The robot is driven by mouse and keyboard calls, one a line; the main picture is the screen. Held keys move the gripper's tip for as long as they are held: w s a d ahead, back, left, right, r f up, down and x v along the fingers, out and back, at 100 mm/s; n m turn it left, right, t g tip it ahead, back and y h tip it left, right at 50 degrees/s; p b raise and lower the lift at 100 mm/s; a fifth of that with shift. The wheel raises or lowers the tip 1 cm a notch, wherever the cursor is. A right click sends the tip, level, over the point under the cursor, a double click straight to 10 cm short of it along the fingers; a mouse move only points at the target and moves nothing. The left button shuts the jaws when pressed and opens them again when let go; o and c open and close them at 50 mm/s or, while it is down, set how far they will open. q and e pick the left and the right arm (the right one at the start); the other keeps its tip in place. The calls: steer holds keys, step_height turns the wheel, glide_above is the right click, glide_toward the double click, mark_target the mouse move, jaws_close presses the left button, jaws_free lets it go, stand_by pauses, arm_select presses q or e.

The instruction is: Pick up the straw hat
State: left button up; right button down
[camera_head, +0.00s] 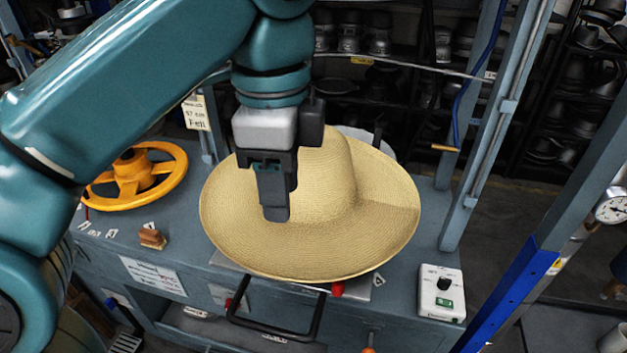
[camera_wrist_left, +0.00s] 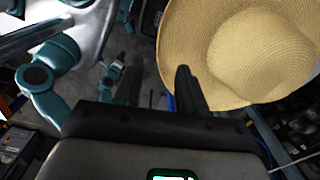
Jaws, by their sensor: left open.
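The straw hat (camera_head: 340,240) is tan with a wide brim and a rounded crown. In the head view it sits in the middle, on the grey-blue press bench. My left gripper (camera_head: 276,205) is in front of the hat's left part and hides some of the brim and crown. In the left wrist view, the hat (camera_wrist_left: 225,60) fills the upper right, and the two dark fingers of my left gripper (camera_wrist_left: 160,90) are apart with nothing between them. One finger overlaps the brim's edge in that picture; I cannot tell whether it touches. My right gripper is not clearly seen.
A yellow handwheel (camera_head: 135,178) is left of the hat. A small brown block (camera_head: 152,238) lies on the bench. A white switch box (camera_head: 441,292) is at the front right. Grey-blue posts (camera_head: 487,130) rise on the right. A black handle (camera_head: 275,325) sticks out in front.

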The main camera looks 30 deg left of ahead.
arm_select(q)
step_height(320, 180, down, 4)
steer(key=b, duration=0.7)
glide_above(291, 276)
step_height(291, 276, down, 7)
steer(key=shift+s+f, duration=0.1)
steer(key=shift+s, duration=0.05)
step_height(291, 276, down, 5)
steer(key=shift+r+b, duration=0.1)
steer(key=shift+b, duration=0.2)
steer(key=shift+w+a, duration=0.15)
steer(key=shift+w, duration=0.2)
steer(key=shift+s, duration=0.2)
jaws_close()
